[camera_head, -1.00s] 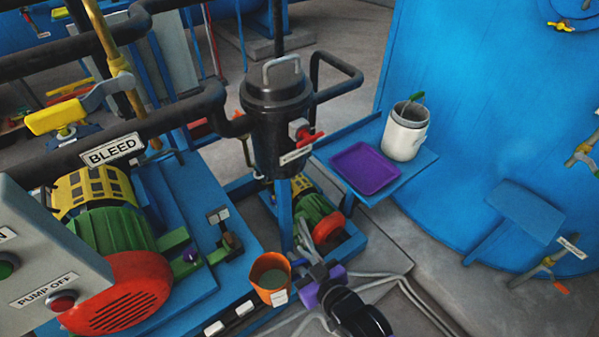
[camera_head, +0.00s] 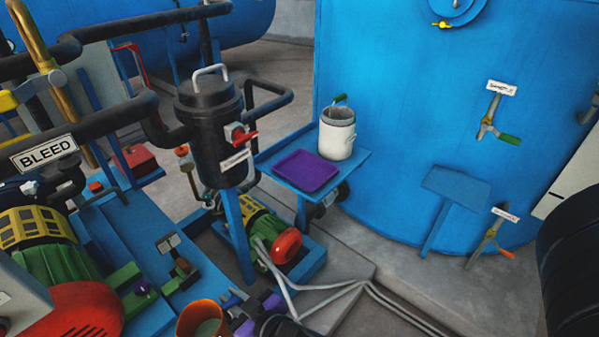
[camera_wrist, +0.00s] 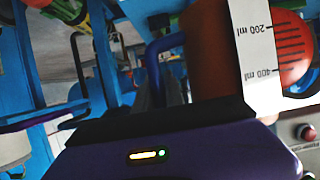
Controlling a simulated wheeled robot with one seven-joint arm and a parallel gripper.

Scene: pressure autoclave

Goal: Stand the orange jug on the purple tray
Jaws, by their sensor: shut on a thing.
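The purple tray (camera_head: 306,172) lies on a blue shelf, apart from the jug, and looks empty.
A white container (camera_head: 337,136) with a green handle stands behind the tray on the blue shelf (camera_head: 346,170). A black filter vessel (camera_head: 211,130) on a blue post stands between the jug and the shelf. A green motor (camera_head: 252,230) and pale hoses (camera_head: 330,290) lie low ahead.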

